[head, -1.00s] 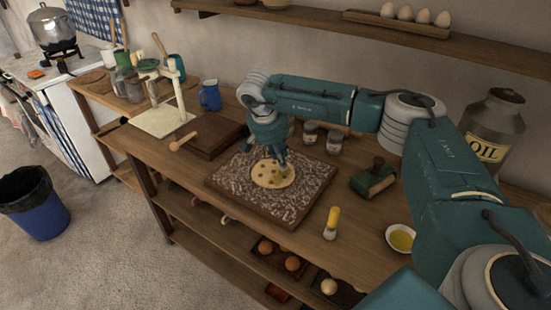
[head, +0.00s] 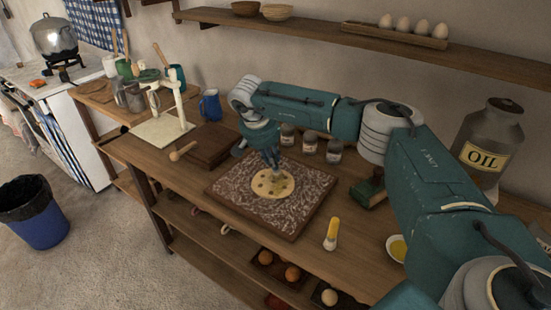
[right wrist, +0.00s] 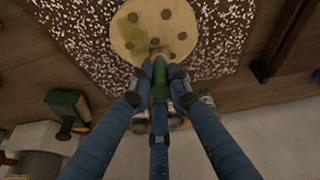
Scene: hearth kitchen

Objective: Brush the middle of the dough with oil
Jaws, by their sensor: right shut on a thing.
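The dough (head: 274,185) is a pale flat round with dark spots on a speckled, floured board (head: 240,170). In the right wrist view the dough (right wrist: 172,25) has a darker yellowish patch. My right gripper (head: 274,160) is over the back edge of the dough, pointing down. In the right wrist view my gripper (right wrist: 159,85) is shut on a slim brush-like tool (right wrist: 160,75) with a green part. The tool's tip is at the dough's edge; I cannot tell whether it touches. The oil bowl (head: 398,247) is at the right. My left gripper is out of view.
A yellow-handled tool (head: 331,230) stands right of the board. A large OIL can (head: 488,140) is at the back right. A wooden board (head: 212,145) lies left.

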